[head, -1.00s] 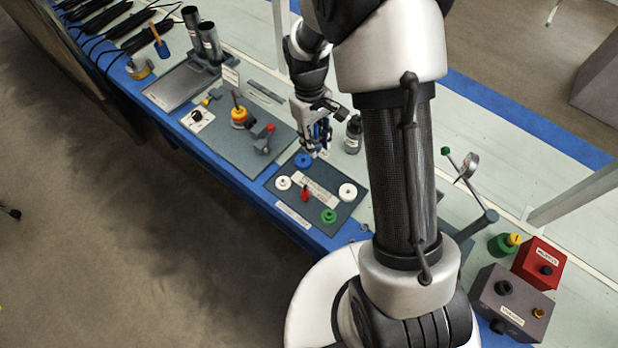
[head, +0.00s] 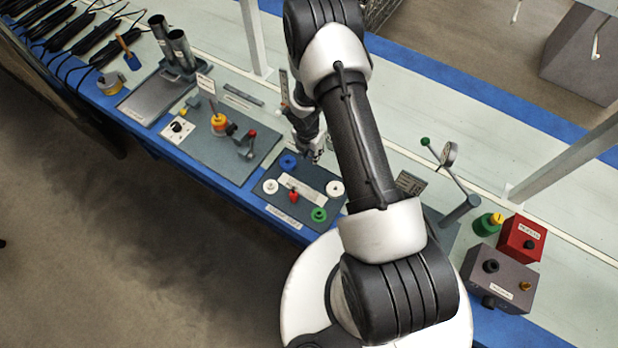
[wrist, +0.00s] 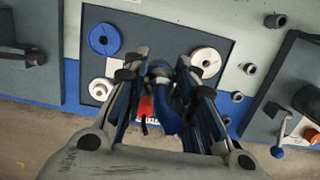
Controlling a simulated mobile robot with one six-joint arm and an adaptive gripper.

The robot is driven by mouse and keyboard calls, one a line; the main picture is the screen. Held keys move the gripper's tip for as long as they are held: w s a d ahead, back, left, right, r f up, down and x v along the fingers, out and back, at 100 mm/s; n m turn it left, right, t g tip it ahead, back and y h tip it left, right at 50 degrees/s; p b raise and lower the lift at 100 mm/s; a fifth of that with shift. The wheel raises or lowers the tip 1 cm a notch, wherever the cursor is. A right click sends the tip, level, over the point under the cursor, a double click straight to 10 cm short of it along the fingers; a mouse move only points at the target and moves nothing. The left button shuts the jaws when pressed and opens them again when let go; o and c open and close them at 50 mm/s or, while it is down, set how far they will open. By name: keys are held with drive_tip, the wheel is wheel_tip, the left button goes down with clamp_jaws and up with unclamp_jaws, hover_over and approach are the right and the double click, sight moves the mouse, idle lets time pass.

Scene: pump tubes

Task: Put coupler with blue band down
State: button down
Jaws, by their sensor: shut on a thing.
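My gripper (wrist: 162,66) is shut on the coupler with blue band (wrist: 160,72). In the wrist view the coupler shows between the fingers as a grey round end with blue behind it, partly covered by the fingers. It is in front of the dark board (wrist: 138,38) with coloured discs; I cannot tell whether it touches anything. In the head view my gripper (head: 312,150) is just behind the board (head: 262,203), right of its blue disc (head: 288,161). The coupler cannot be made out there.
The board bears two white discs (head: 335,187), a green disc (head: 319,214) and a red knob (head: 294,196). Several loose grey rings (wrist: 249,68) lie right of it in the wrist view. A grey lever stand (head: 458,206) and a red box (head: 521,239) stand to the right.

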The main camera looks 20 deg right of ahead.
sight(312, 176)
wheel_tip(312, 176, down, 14)
drive_tip(key=b, duration=0.5)
drive_tip(key=shift+f, duration=0.25)
drive_tip(key=shift+f+b, duration=0.25)
drive_tip(key=shift+b, duration=0.1)
drive_tip(key=c, duration=1.3)
unclamp_jaws()
drive_tip(key=shift+r, duration=0.1)
drive_tip(key=shift+r, duration=0.1)
